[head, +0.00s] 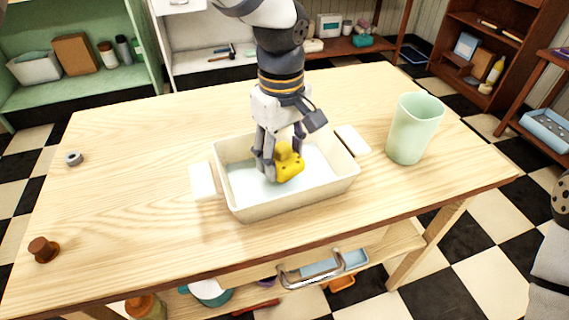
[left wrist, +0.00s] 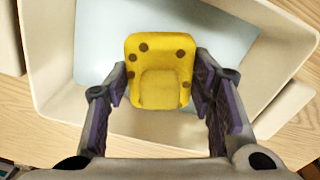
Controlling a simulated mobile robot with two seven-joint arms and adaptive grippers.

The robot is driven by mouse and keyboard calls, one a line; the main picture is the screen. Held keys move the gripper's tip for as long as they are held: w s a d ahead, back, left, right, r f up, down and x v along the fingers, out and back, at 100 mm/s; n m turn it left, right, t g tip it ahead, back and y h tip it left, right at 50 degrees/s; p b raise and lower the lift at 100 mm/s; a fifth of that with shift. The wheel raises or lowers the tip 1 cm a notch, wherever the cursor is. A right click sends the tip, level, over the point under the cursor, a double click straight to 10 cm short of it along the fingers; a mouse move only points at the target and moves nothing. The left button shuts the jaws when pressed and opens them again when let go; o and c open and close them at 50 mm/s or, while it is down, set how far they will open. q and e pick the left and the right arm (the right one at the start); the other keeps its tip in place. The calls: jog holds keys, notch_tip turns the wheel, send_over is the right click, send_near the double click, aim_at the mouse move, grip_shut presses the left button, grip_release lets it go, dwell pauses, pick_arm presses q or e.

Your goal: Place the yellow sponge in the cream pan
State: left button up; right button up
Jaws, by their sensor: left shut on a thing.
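The yellow sponge (head: 288,163) has brown spots and is between the fingers of my left gripper (head: 277,160). In the left wrist view the sponge (left wrist: 160,70) sits between the two purple-padded fingers of the gripper (left wrist: 163,90), which is shut on it. The cream pan (head: 290,203) stands on the table with a pale handle at each end. The sponge is inside the pan's outline, over its pale blue floor. I cannot tell whether it touches the floor. In the left wrist view the pan's wall (left wrist: 50,60) surrounds the sponge. My right gripper is not in view.
A pale green cup (head: 414,128) stands right of the pan on the wooden table (head: 130,200). A small grey ring (head: 73,158) and a brown knob-like piece (head: 43,249) lie at the left. The table's left half is mostly clear. Shelves stand behind.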

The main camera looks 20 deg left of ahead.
aim_at(282, 167)
pick_arm(q)
notch_tip(282, 167, down, 3)
jog(key=shift+w+f, duration=0.15)
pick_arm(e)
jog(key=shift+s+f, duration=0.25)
pick_arm(q)
jog(key=shift+f, duration=0.15)
jog(key=o, duration=1.1)
jog(key=shift+o, duration=0.2)
notch_tip(282, 167, up, 12)
jog(key=shift+r+p, duration=0.2)
jog(key=shift+p, duration=0.2)
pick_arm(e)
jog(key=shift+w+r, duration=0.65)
pick_arm(q)
jog(key=shift+f, duration=0.1)
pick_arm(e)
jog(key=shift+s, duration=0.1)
